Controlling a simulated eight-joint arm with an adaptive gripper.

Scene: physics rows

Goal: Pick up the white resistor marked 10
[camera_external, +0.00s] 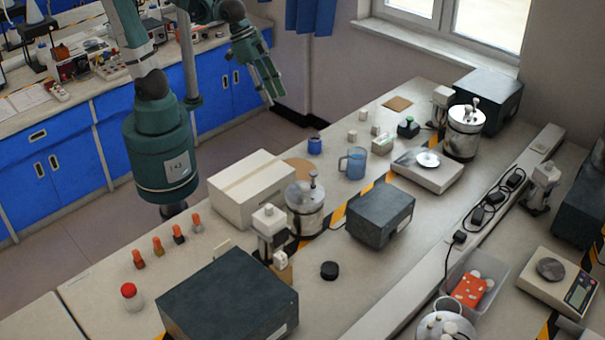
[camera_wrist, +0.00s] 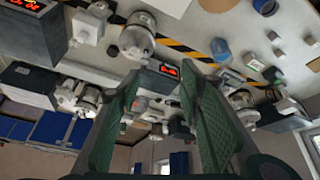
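Several small white blocks stand on the bench near the window end in the external view, one at the front (camera_external: 352,136), one behind it (camera_external: 363,116) and one to the right (camera_external: 376,130). Small pale blocks also show at the upper right of the wrist view (camera_wrist: 273,36). No marking can be read, so I cannot tell which is the resistor marked 10. My gripper (camera_external: 267,88) hangs in the air, left of and well apart from the blocks. In the wrist view its two green fingers (camera_wrist: 158,88) are spread with nothing between them.
A white box (camera_external: 250,188), a metal vessel (camera_external: 305,208) and dark boxes (camera_external: 380,212) fill the bench nearer the camera. A green-based object (camera_external: 408,128) stands right of the blocks.

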